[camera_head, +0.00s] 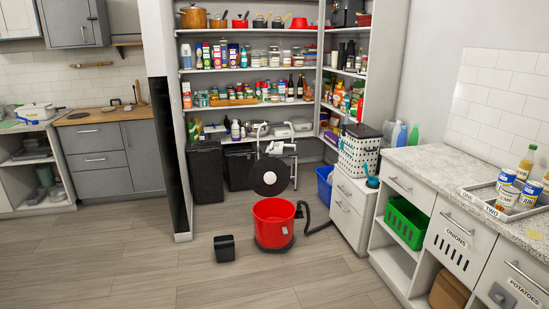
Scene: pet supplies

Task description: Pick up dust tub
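A round red tub (273,224) stands upright on the wood floor in the middle of the picture, open at the top, with a dark band at its base. I take it for the dust tub. A black hose (318,221) lies at its right side. A black disc-shaped part with a pale centre (269,178) shows behind and above the tub; I cannot tell whether it touches it. My gripper is not in view.
A small black box (224,248) stands on the floor left of the tub. A dark bin (205,172) and stocked shelves (245,104) are behind. White drawers (349,209) stand to the right, with a blue bin (325,183) behind them.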

